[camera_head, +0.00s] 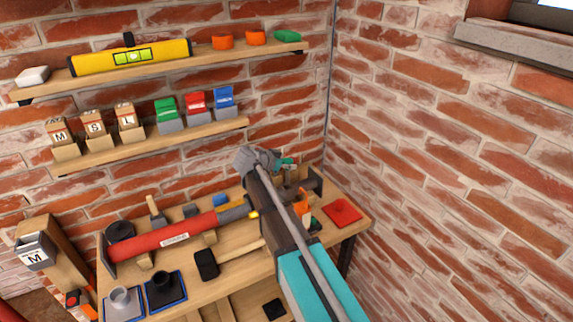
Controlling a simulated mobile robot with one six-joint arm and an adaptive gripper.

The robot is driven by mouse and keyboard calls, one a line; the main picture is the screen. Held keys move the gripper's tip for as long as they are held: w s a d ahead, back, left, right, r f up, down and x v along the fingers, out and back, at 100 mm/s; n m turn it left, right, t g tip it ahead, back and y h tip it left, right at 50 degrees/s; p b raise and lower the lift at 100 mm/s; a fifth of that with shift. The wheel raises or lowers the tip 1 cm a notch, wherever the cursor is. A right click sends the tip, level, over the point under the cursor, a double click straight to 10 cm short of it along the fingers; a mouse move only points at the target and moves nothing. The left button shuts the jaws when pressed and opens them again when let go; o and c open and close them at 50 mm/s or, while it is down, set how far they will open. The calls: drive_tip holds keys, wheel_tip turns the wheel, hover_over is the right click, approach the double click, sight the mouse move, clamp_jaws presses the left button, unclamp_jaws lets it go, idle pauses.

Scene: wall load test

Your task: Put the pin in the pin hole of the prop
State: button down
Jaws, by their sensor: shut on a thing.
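The prop (160,238) lies along the workbench, a long red tube with a label and a dark plate at its left end. A grey inner tube (236,213) comes out of its right end, with a small yellow part near the join with my arm's outline. My arm crosses in front of the prop's right part, so the pin hole cannot be made out. My gripper (287,164) is beyond the wrist, above the back right of the bench. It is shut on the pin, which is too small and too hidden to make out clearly.
The bench (237,273) holds a mallet (208,263), a red square (342,211), an orange tool (303,207) and two trays (123,303) at the front left. Shelves above carry a yellow level (130,57) and several boxes. Brick walls meet behind the bench.

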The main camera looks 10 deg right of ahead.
sight(287, 172)
drive_tip(key=shift+f+b, duration=2)
idle(1.6)
drive_tip(key=shift+s+f+b, duration=0.2)
drive_tip(key=shift+s+b, duration=0.1)
drive_tip(key=shift+b, duration=0.05)
drive_tip(key=shift+c, duration=0.4)
unclamp_jaws()
drive_tip(key=shift+s, duration=0.1)
drive_tip(key=shift+o, duration=0.4)
drive_tip(key=shift+s+f, duration=0.1)
drive_tip(key=shift+w+r+p, duration=0.3)
drive_tip(key=shift+r+p, duration=0.15)
drive_tip(key=shift+p, duration=0.15)
drive_tip(key=shift+w+r+p, duration=0.2)
drive_tip(key=shift+r+p, duration=0.85)
drive_tip(key=shift+r, duration=0.05)
drive_tip(key=shift+r+p, duration=2.5)
drive_tip(key=shift+r, duration=0.05)
